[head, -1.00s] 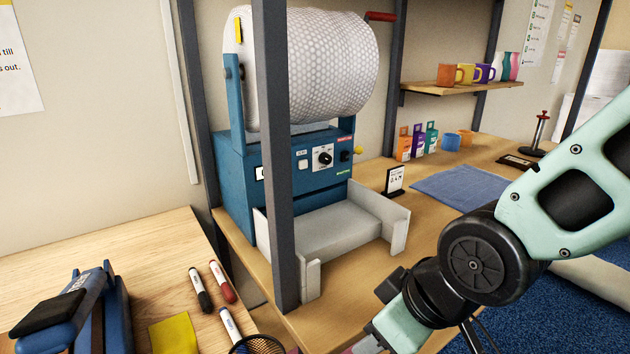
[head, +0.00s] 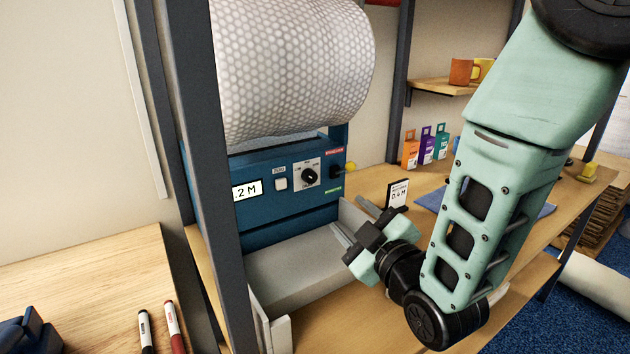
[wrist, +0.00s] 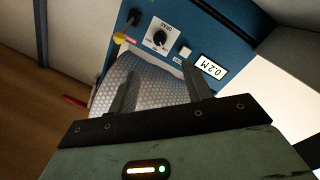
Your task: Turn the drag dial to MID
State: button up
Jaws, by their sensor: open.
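The drag dial (head: 310,175) is a black round knob on a white plate, on the front of the blue bubble-wrap machine (head: 290,215). It also shows in the wrist view (wrist: 160,39). The plate's small markings and the knob's setting are too small to read surely. My gripper (head: 340,238) is open and empty, below and to the right of the dial, over the grey tray. In the wrist view my two fingers (wrist: 158,80) are spread apart, with the dial beyond their tips. Nothing touches the dial.
A white button (head: 281,184) and a display reading 0.2 M (wrist: 207,67) sit beside the dial. A yellow-tipped knob (head: 350,168) sticks out at the panel's right. A grey post (head: 205,150) stands at left. A small sign (head: 396,194) stands behind my gripper.

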aim_at(313, 180)
jog(key=p+x, duration=0.4)
jog(key=x, duration=1.1)
jog(key=shift+w+a, duration=0.15)
jog(key=shift+w, duration=0.15)
jog(key=c, duration=1)
